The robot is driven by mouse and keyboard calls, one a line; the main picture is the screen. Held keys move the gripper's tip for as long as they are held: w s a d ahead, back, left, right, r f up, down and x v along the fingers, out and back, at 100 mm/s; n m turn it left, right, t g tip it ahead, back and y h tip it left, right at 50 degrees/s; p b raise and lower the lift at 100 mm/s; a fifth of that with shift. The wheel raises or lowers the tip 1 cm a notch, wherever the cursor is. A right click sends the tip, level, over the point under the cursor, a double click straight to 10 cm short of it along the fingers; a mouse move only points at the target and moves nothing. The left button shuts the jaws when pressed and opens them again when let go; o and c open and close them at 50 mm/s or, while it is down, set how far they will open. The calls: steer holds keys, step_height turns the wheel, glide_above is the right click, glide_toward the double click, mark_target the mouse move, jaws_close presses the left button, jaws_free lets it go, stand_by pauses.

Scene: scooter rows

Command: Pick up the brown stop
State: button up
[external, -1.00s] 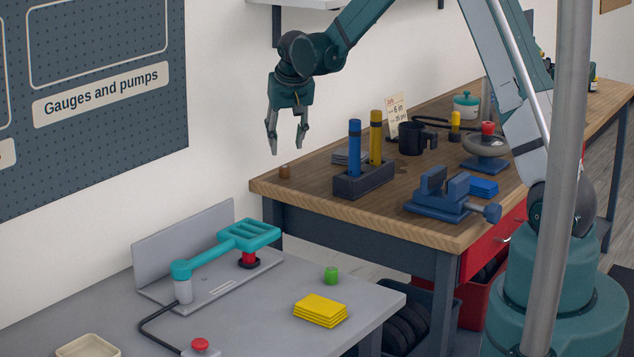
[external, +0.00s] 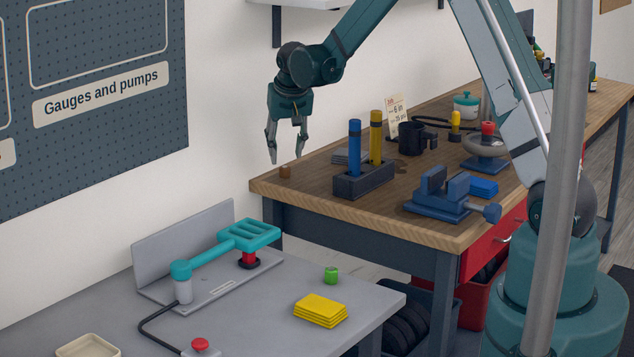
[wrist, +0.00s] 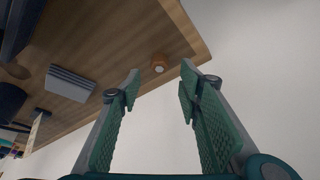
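I see no contact with the stop.
A dark holder (external: 364,182) with a blue and a yellow cylinder stands to the right of the stop. A grey stack (external: 349,157) lies behind it. A blue vise (external: 440,195) and a black mug (external: 412,139) are further right. The bench edge (external: 262,190) is close to the stop.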

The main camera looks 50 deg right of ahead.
mark_target(285, 166)
steer(key=shift+f, duration=0.15)
steer(key=shift+x, duration=2.55)
steer(key=shift+c, duration=0.3)
steer(key=c, duration=0.8)
